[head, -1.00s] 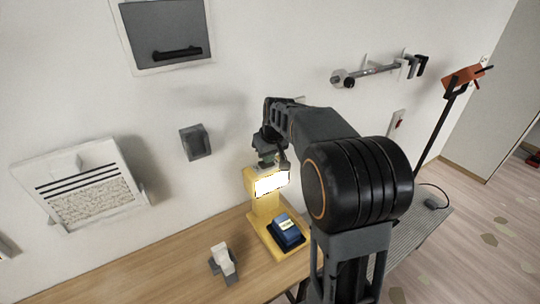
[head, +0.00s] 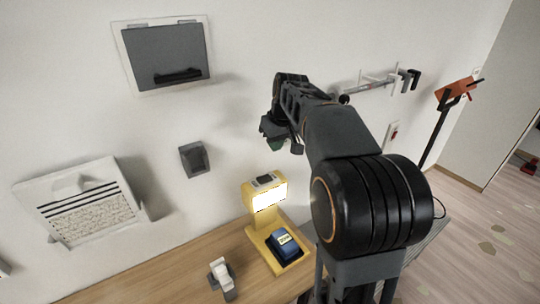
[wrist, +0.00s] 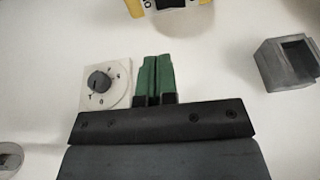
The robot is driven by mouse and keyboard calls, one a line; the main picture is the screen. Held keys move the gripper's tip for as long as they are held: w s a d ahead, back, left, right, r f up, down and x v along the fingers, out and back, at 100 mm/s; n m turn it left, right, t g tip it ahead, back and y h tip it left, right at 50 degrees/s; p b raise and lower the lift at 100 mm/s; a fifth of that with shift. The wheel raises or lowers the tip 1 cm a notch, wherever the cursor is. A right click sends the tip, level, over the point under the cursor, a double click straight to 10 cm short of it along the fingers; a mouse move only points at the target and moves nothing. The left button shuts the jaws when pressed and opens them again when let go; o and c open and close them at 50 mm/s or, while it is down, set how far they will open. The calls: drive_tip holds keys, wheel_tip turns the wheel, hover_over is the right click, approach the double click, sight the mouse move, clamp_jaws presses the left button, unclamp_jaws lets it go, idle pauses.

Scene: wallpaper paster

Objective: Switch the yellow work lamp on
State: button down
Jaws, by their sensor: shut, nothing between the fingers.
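The yellow work lamp (head: 251,203) stands on the wooden table against the wall. Its front panel (head: 269,198) glows bright white. A dark switch (head: 265,179) sits on a light plate on top of its head. The lamp's top edge also shows at the upper border of the wrist view (wrist: 134,7), mostly cut off. My gripper (head: 283,145) is above the lamp, clear of it and near the wall. Its green fingers (wrist: 156,78) are together with nothing between them.
A blue block (head: 286,242) rests on the lamp's base. A grey-white holder (head: 222,276) stands on the table (head: 165,280) to its left. A grey wall bracket (head: 194,159) and a dial (wrist: 100,82) are near my gripper. An orange-headed stand (head: 455,92) is at right.

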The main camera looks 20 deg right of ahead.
drive_tip(key=shift+d+v, duration=0.25)
drive_tip(key=shift+v, duration=0.95)
drive_tip(key=shift+w, duration=0.1)
drive_tip(key=s+a+f, duration=0.3)
drive_tip(key=s+f, duration=0.1)
drive_tip(key=s, duration=0.2)
drive_tip(key=s+a+f+m, duration=0.1)
drive_tip(key=s+a+f, duration=0.2)
drive_tip(key=s, duration=0.4)
drive_tip(key=s+a+f+m+t, duration=0.1)
drive_tip(key=s+a+f, duration=0.2)
drive_tip(key=s+f, duration=0.2)
drive_tip(key=shift+s+h, duration=0.4)
drive_tip(key=shift+s, duration=0.4)
